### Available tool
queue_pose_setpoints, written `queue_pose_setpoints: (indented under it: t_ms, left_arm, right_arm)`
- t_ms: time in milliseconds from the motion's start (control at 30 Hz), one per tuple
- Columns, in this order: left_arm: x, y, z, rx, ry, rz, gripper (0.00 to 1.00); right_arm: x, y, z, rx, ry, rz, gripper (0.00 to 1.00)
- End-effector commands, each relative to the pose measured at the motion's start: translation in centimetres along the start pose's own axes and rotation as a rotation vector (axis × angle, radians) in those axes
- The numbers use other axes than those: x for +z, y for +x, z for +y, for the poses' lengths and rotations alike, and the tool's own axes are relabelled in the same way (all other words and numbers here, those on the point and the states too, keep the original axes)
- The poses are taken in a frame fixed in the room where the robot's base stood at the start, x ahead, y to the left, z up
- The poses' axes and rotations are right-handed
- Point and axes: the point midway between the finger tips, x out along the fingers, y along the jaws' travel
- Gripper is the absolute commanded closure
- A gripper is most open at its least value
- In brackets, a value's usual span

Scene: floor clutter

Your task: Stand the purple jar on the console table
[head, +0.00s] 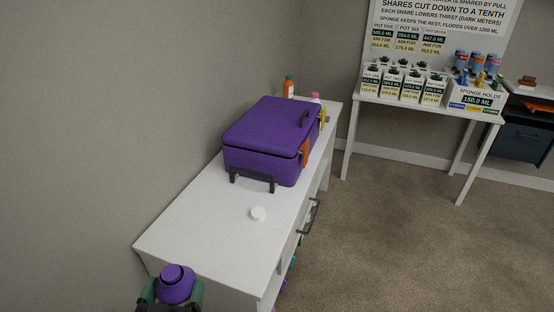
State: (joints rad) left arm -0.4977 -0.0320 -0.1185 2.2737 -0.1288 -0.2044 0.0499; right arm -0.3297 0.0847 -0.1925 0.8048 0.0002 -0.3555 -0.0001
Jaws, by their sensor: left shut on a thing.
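The purple jar (176,284) is at the bottom of the head view, with a rounded body and a narrower purple top. My left gripper (170,297) is shut on it, its dark and green fingers on both sides of the jar. The jar's lower part is hidden by the fingers and the frame edge. The white console table (205,221) runs along the wall, and the jar is near its front-left end. I cannot tell whether the jar touches the table. My right gripper is not in view.
A purple case (262,140) with black and orange fittings fills the middle of the table. An orange bottle (288,88) stands behind. The near tabletop is mostly clear. A white stand with labelled pots (403,84) is at the back right.

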Motion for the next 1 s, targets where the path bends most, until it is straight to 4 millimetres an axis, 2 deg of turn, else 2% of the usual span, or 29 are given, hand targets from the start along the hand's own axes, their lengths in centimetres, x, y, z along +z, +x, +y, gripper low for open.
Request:
queue_pose_setpoints:
  t_ms: [33,200,400,533,733,867,1000]
  left_arm:
    - [3.2,0.5,0.2,0.015,0.002,0.003,0.46]
    - [8.1,1.9,0.8,0.062,0.001,0.003,0.46]
    - [12.7,3.3,1.3,0.105,0.005,0.001,0.46]
    - [14.4,3.9,1.6,0.123,0.006,-0.003,0.46]
    - [15.1,5.0,1.7,0.132,0.008,-0.002,0.46]
    - [14.9,7.7,2.1,0.132,0.007,0.001,0.46]
    - [14.9,11.5,2.6,0.132,0.007,0.001,0.46]
  right_arm:
    - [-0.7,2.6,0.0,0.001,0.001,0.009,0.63]
    - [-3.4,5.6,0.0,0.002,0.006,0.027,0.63]
    - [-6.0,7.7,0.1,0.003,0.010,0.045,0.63]
    - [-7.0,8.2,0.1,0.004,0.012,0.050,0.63]
    - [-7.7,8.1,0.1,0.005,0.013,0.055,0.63]
    - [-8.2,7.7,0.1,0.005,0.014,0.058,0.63]
    - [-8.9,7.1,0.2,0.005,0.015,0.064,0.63]
